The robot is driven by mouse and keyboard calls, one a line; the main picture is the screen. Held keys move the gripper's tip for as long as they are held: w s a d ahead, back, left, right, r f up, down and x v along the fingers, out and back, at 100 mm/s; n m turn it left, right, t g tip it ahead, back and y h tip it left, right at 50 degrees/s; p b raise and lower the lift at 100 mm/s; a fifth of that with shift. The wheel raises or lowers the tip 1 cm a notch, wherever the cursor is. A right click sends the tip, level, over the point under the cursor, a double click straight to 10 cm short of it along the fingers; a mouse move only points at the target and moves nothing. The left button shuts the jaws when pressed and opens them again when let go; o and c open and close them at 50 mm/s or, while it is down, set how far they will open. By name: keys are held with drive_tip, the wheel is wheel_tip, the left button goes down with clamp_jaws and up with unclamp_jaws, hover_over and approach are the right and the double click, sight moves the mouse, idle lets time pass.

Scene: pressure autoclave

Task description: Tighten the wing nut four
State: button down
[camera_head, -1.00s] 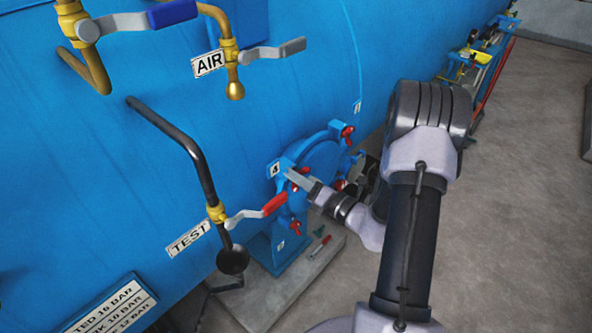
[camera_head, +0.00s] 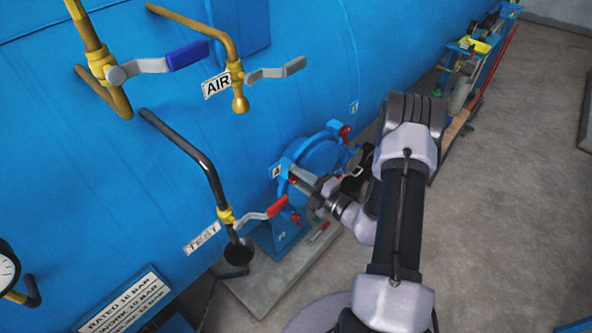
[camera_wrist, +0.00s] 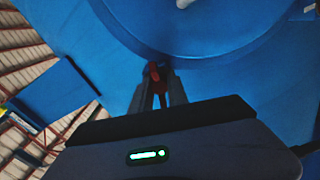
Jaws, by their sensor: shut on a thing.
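Wing nut four is a small red wing nut (camera_wrist: 154,73) on the rim of the blue round door (camera_head: 322,153), beside the label plate marked 4 (camera_head: 277,171). My gripper (camera_wrist: 160,92) is shut on it in the wrist view, one grey finger on each side of the red wings. In the head view my gripper (camera_head: 298,176) reaches in from the right to the door's left edge and largely hides this nut. Another red wing nut (camera_head: 345,131) sits at the top right of the door, and one (camera_head: 295,217) sits low on the left.
A red-handled test valve (camera_head: 277,206) projects just left of the door, close to my gripper. The AIR valve (camera_head: 275,73) and pipes are higher up. A grey slab (camera_head: 262,290) lies below.

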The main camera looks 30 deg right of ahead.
drive_tip(key=m+p, duration=0.1)
drive_tip(key=m, duration=0.2)
drive_tip(key=shift+r+m+p, duration=0.15)
drive_tip(key=shift+m+p, duration=0.25)
drive_tip(key=m+p, duration=0.1)
drive_tip(key=m, duration=0.2)
drive_tip(key=shift+m, duration=0.3)
drive_tip(key=m+p, duration=0.1)
drive_tip(key=m, duration=0.2)
drive_tip(key=shift+m, duration=0.3)
drive_tip(key=shift+m+p, duration=0.5)
drive_tip(key=shift+m, duration=1.4)
drive_tip(key=c, duration=1.3)
unclamp_jaws()
drive_tip(key=shift+d, duration=0.1)
